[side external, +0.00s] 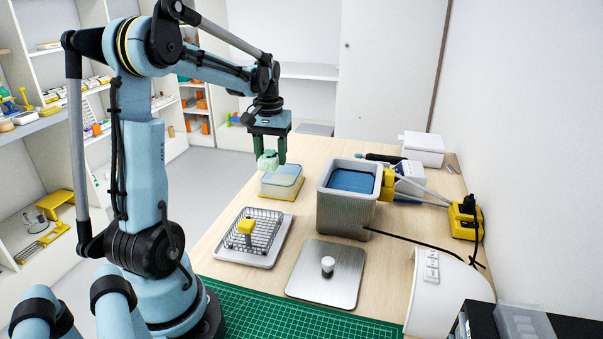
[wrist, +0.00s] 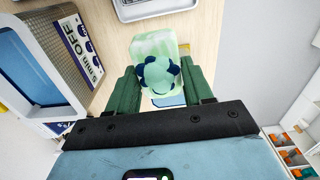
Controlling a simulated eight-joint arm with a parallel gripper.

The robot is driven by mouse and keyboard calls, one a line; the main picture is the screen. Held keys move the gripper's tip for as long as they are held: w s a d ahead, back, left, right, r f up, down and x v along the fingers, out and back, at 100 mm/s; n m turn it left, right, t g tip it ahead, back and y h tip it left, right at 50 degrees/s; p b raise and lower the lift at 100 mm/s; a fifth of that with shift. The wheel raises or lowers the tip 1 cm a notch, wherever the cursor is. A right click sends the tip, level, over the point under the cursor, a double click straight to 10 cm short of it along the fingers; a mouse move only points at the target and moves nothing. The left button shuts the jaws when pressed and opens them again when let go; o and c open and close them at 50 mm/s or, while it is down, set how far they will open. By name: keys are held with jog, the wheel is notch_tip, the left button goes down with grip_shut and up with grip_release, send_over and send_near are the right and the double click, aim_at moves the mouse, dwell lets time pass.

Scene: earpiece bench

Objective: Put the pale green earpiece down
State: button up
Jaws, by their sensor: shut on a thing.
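The pale green earpiece (side external: 267,161) is between the fingers of my gripper (side external: 270,153), which is shut on it. In the wrist view the earpiece (wrist: 155,48) shows between the two green fingers, with dark blue patches on its near, rounded part. The side view shows it held in the air, near the left side of a low block with a pale grey-blue top and a yellow base (side external: 284,180). In that view there appears to be a gap between the earpiece and the block. The fingers hide part of the earpiece.
A grey bath with blue inside (side external: 347,217) stands right of the block. A wire basket on a tray (side external: 271,255), holding a yellow-topped item, is nearer the camera. A metal lid with a white knob (side external: 342,290) lies beside it. Bare wood surrounds the block.

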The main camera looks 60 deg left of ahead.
aim_at(283, 175)
jog(key=w+a+f, duration=0.2)
jog(key=w+a, duration=0.5)
jog(key=a, duration=0.1)
notch_tip(283, 175, down, 10)
jog(key=shift+s+a+f, duration=0.1)
dwell(0.4)
jog(key=o, duration=0.8)
jog(key=shift+f, duration=0.1)
jog(key=shift+c, duration=0.2)
